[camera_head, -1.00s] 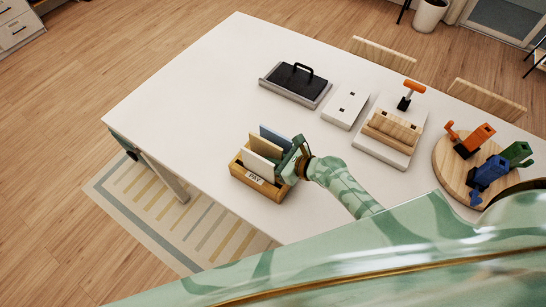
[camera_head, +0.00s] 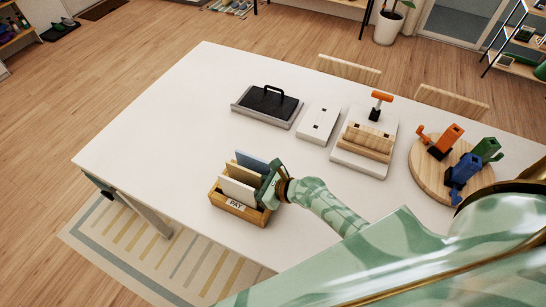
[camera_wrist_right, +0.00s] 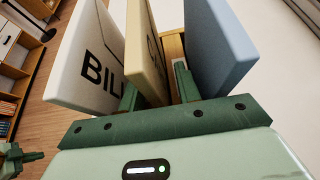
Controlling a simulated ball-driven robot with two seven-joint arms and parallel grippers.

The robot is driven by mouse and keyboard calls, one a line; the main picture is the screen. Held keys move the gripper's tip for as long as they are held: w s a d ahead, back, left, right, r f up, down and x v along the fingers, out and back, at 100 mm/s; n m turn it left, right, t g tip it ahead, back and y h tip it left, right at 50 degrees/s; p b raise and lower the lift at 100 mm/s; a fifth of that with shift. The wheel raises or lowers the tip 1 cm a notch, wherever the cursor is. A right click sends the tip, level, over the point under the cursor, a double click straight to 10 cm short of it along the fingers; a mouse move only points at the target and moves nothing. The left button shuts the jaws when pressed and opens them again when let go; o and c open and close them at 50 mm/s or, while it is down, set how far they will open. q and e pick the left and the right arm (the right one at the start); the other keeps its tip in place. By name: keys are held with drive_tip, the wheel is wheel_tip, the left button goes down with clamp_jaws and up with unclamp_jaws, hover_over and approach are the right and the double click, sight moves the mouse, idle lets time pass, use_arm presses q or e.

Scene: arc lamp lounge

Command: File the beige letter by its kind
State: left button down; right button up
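The beige letter (camera_head: 245,172) stands upright in a wooden rack (camera_head: 234,212) labelled PAY, between a white letter (camera_head: 237,192) and a blue letter (camera_head: 252,160). In the right wrist view the beige letter (camera_wrist_right: 148,50) stands between the two fingers of my right gripper (camera_wrist_right: 158,88). A gap shows beside the right finger, so it looks open around the letter. The white letter there reads BIL, cut off. In the head view my right gripper (camera_head: 268,185) is at the rack's right side. A dark green part, seemingly my left gripper (camera_wrist_right: 20,160), shows partly at lower left; its fingers are unclear.
On the white table (camera_head: 150,140) stand a grey tray with a black handled block (camera_head: 268,103), a white plate (camera_head: 318,123), a wooden roll fixture (camera_head: 366,140) and a round board (camera_head: 425,178) with coloured clamps. The table's left part is clear.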

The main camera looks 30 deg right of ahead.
drive_tip(key=p+v, duration=0.2)
drive_tip(key=v, duration=1.4)
drive_tip(key=shift+s, duration=0.1)
